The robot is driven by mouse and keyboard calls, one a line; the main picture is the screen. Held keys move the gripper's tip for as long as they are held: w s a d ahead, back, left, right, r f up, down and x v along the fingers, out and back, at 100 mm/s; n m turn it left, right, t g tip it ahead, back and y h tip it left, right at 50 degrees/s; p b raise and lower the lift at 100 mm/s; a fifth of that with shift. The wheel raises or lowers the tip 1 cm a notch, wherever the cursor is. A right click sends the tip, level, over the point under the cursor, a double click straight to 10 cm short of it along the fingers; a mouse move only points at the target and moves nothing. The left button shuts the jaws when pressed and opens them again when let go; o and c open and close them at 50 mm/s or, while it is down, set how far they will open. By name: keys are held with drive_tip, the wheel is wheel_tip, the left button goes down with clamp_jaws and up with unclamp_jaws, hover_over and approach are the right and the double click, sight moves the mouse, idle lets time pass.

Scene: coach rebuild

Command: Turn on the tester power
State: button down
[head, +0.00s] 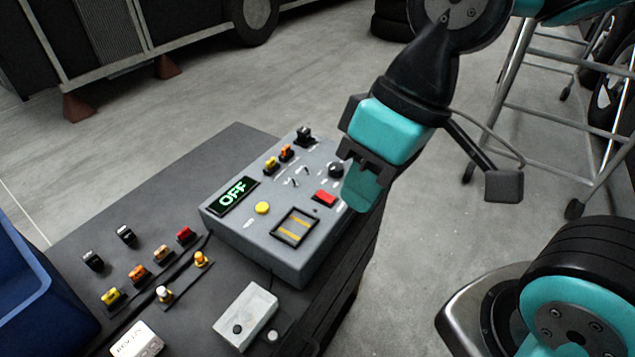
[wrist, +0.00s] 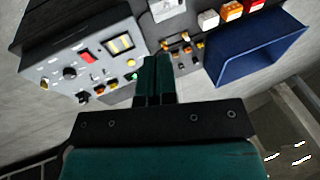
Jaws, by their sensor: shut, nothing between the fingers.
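The tester (head: 285,250) is a grey box on a dark bench. Its display (head: 233,196) reads OFF in green. Its sloped panel has a red switch (head: 325,197), a black knob (head: 335,171), a yellow round button (head: 262,208), small toggles and a framed window with yellow bars (head: 295,227). In the wrist view the tester (wrist: 105,62) is upside down at the left, with the red switch (wrist: 88,56) visible. My gripper (head: 362,190) is shut and empty, above the tester's right side in the head view. In the wrist view its fingers (wrist: 157,65) point beside the tester.
Several coloured connectors (head: 138,273) and a small light-grey box (head: 246,315) lie on the bench (head: 75,235) left of and in front of the tester. A blue bin (head: 35,295) is at the left edge. A metal stand (head: 505,100) is at the right. Open floor lies behind.

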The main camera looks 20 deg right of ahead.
drive_tip(key=w+d+f+m+h, duration=0.1)
drive_tip(key=w+d+f+m, duration=0.15)
drive_tip(key=w+m, duration=0.7)
drive_tip(key=m+t+h+b, duration=0.1)
drive_tip(key=m+h, duration=0.1)
drive_tip(key=m, duration=0.6)
hover_over(321, 190)
drive_tip(key=s+d, duration=0.1)
drive_tip(key=s, duration=0.1)
wheel_tip(321, 190, down, 6)
drive_tip(key=shift+w+f, duration=0.1)
drive_tip(key=shift+w, duration=0.1)
drive_tip(key=shift+f, duration=0.15)
drive_tip(key=f+p, duration=0.1)
drive_tip(key=f, duration=0.3)
drive_tip(key=w+f, duration=0.1)
drive_tip(key=f, duration=0.4)
drive_tip(key=a+f+p, duration=0.1)
drive_tip(key=f, duration=0.3)
drive_tip(key=shift+w+f+p, duration=0.25)
drive_tip(key=shift+f+p, duration=0.05)
